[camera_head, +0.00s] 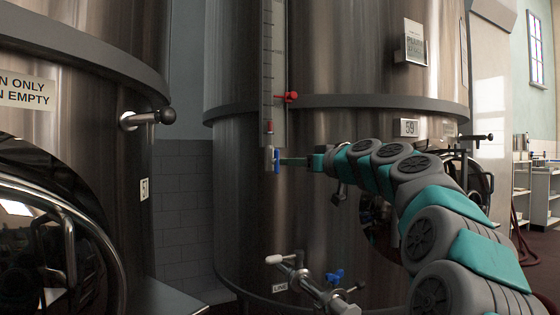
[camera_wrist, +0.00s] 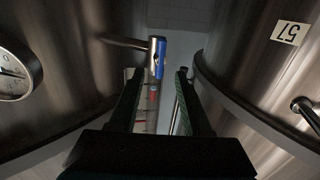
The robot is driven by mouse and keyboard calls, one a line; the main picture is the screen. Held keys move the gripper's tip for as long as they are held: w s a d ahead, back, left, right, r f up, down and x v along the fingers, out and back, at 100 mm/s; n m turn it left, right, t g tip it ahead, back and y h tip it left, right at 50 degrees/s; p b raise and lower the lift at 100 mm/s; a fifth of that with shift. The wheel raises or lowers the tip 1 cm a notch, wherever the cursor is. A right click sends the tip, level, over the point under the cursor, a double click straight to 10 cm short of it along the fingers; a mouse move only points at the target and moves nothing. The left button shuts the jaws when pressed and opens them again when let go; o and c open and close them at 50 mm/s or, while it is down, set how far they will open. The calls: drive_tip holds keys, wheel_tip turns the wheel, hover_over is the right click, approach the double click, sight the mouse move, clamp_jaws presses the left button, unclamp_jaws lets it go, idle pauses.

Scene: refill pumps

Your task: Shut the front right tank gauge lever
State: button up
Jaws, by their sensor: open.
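A sight gauge (camera_head: 273,70) runs down the front of the right-hand steel tank (camera_head: 340,150). At its lower end is a small valve with a blue lever (camera_head: 277,160), which hangs upright, in line with the gauge. My gripper (camera_head: 284,161) reaches in from the right, its fingertips close to the lever. In the wrist view, the blue lever (camera_wrist: 160,58) shows at the end of a metal stub, just past the gap between my two open fingers (camera_wrist: 160,75). I cannot tell whether a finger touches it.
A red clamp (camera_head: 289,97) sits on the gauge above the lever. Below, a pipe valve with a blue handle (camera_head: 334,276) sticks out of the tank. The left tank (camera_head: 80,60) carries a short black-knobbed tap (camera_head: 148,117). A gap separates the tanks.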

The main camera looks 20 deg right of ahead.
sight(278, 161)
drive_tip(key=shift+p+x, duration=0.55)
drive_tip(key=shift+x, duration=2.25)
clamp_jaws()
